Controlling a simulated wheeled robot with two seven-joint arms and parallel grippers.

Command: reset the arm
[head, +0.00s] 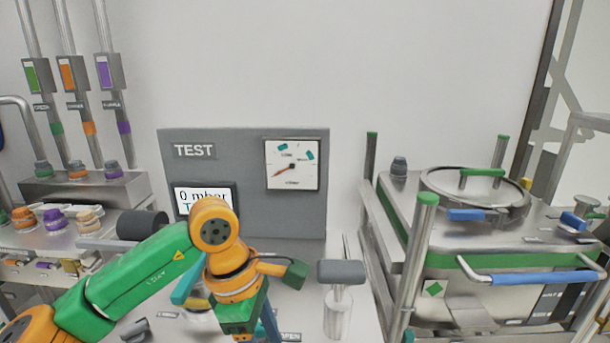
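My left arm (145,268), green and orange, comes in from the bottom left and bends at an orange joint. Its lower part (236,285) points down in front of the test station, towards the bottom edge. No fingertips of my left gripper can be made out; the arm's end runs down to the frame edge. My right arm and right gripper are not in view.
A grey TEST panel (230,145) with a dial gauge (291,164) and a display reading 0 mbar (203,194) stands behind the arm. A lidded steel bin (450,262) with blue handles is at right. Valves and colored knobs (54,219) are at left.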

